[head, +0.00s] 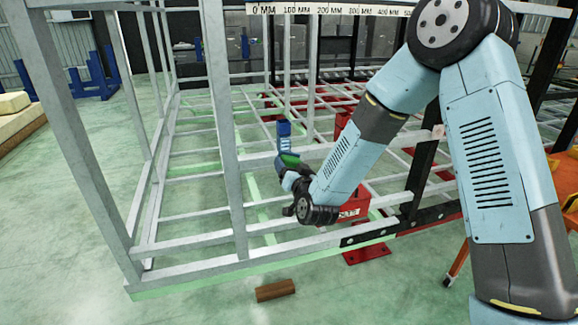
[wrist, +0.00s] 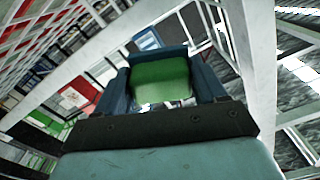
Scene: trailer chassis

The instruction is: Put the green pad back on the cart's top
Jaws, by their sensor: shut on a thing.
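The green pad (wrist: 160,80) sits between the two dark blue fingers of my gripper (wrist: 163,88) in the wrist view, and the gripper is shut on it. In the head view my gripper (head: 284,143) is near the middle, fingers pointing up, among the grey bars of the chassis frame. A small green part of the pad (head: 290,160) shows at the fingers there. An orange structure (head: 567,185) with a slanted leg stands at the right edge, partly hidden by my arm; I cannot tell if it is the cart, and its top is not clear.
The grey chassis frame (head: 238,150) has uprights and crossbars close around my gripper and forearm. A red stand (head: 357,203) is behind my forearm. A brown block (head: 275,290) lies on the floor in front. Open floor (head: 60,230) is at left.

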